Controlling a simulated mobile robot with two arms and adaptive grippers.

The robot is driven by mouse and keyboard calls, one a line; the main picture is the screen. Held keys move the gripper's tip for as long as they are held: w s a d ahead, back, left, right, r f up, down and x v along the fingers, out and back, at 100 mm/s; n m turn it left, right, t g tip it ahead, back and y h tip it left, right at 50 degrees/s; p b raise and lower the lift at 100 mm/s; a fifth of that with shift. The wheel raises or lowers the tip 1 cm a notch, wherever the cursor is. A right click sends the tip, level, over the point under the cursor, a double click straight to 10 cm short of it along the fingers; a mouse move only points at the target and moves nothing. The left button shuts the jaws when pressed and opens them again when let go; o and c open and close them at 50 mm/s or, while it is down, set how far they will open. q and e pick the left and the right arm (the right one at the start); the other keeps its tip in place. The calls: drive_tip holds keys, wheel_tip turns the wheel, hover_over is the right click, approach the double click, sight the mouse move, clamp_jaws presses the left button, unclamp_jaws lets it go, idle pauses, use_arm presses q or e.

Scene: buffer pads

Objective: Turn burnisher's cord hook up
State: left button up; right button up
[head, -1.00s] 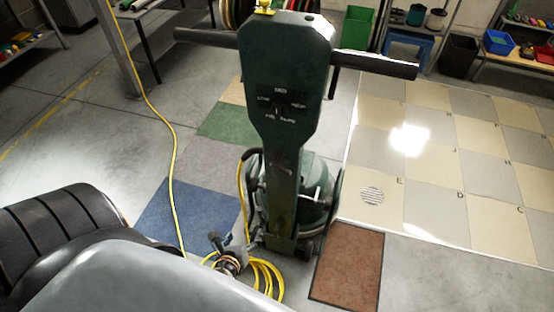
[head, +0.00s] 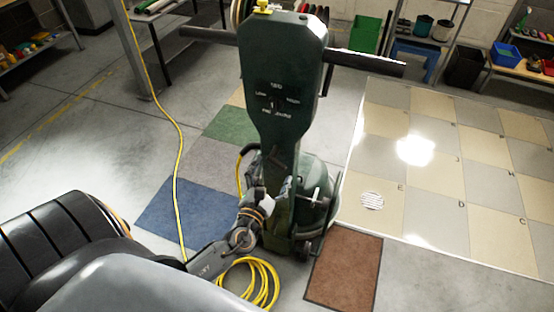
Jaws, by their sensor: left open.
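The green burnisher (head: 282,75) stands upright in the middle of the head view, with a black handlebar (head: 365,63) across its top and a round base at the floor. A small dark fitting (head: 278,160), perhaps the cord hook, sits on the front of its column; its turn is too small to tell. My left gripper (head: 263,195) is open at the lower left side of the column, below that fitting. Whether it touches the column cannot be told. My right gripper is not in view.
The yellow cord (head: 180,150) runs down the left and lies coiled (head: 265,280) on the floor below my left gripper. A brown pad (head: 345,272) lies to the right, a blue pad (head: 187,213) to the left. Tables and bins stand at the back.

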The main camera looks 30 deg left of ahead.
sight(276, 164)
use_arm(q)
drive_tip(key=shift+x, duration=1.9)
drive_tip(key=c, duration=1.2)
